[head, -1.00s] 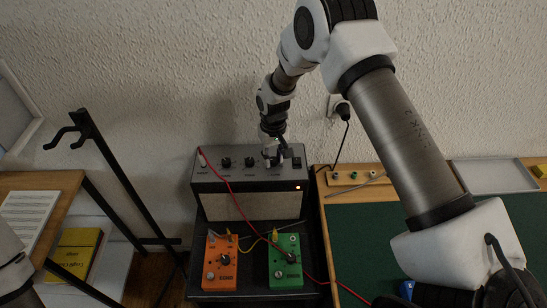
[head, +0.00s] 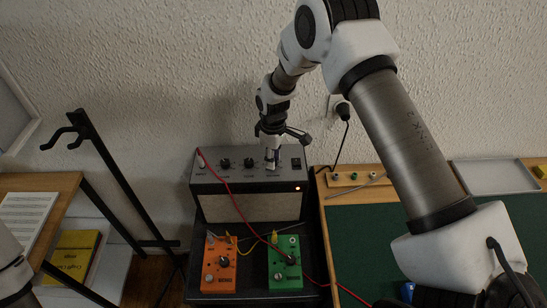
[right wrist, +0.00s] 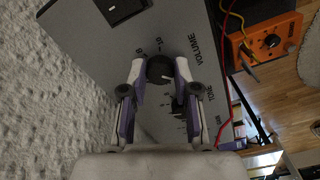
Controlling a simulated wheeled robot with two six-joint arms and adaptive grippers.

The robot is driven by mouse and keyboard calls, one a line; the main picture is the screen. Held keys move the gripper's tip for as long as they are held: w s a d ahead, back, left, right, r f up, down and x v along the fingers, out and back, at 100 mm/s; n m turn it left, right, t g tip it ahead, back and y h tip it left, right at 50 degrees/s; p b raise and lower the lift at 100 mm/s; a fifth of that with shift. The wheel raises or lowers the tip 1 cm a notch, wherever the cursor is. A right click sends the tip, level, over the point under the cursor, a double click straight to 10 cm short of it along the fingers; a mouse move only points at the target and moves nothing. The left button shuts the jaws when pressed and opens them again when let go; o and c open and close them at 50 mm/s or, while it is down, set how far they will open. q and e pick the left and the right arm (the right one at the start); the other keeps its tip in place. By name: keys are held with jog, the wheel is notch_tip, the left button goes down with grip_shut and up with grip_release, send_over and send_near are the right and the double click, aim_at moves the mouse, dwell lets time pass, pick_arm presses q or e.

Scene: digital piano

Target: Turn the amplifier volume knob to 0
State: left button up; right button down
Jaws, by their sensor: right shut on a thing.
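The amplifier (head: 250,206) is a grey box with a row of black knobs on its top panel. My right gripper (head: 271,164) reaches down onto the rightmost knob. In the right wrist view, the volume knob (right wrist: 159,69), black with a white pointer mark, sits between the fingertips of my right gripper (right wrist: 160,72), which is shut on it. The word VOLUME is printed beside it. In the head view the fingers mostly hide this knob. Only part of my left arm shows at the left edge; its gripper is out of view.
A black rocker switch (head: 296,163) and a small light (head: 298,188) are right of the knob. A red cable (head: 219,179) crosses the amplifier front. An orange pedal (head: 219,265) and a green pedal (head: 285,262) lie in front. A black stand (head: 113,180) is at left.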

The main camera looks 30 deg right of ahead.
jog(key=shift+s+f, duration=0.15)
jog(key=shift+f, duration=0.05)
dwell(0.3)
jog(key=c, duration=1.1)
grip_release()
jog(key=shift+c, duration=0.2)
jog(key=o, duration=0.3)
jog(key=shift+a, duration=0.1)
jog(key=shift+w, duration=0.2)
notch_tip(320, 180, up, 12)
